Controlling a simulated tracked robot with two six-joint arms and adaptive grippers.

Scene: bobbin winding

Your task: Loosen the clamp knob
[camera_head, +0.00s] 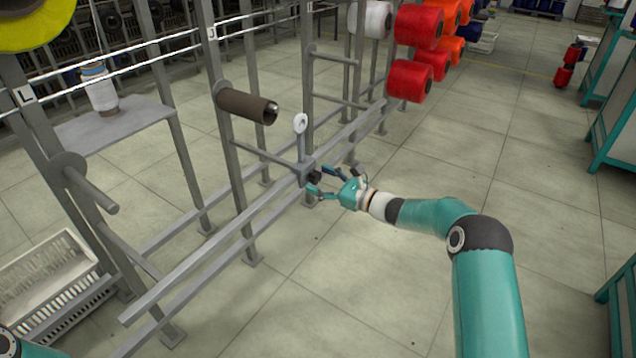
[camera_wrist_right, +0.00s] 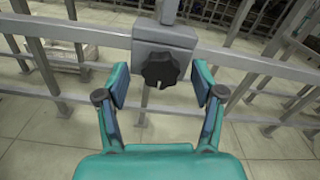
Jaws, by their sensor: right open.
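The clamp knob (camera_wrist_right: 160,69) is black and lobed. It sits on the front of a grey clamp block (camera_wrist_right: 165,36) on a horizontal rail, seen close in the right wrist view. In the head view the knob (camera_head: 315,177) shows dark and small between my right gripper's fingers. My right gripper (camera_wrist_right: 160,88) is open, with one teal finger on each side of the knob and a visible gap to it. In the head view my right gripper (camera_head: 318,183) reaches the rail from the right. A teal piece of mine shows at the bottom left; the left gripper is out of view.
A thin post with a white ring (camera_head: 300,123) rises from the clamp. A brown tube (camera_head: 247,105) on a peg is left of it. Red spools (camera_head: 410,80) hang behind. A pale crate (camera_head: 45,275) stands at the left.

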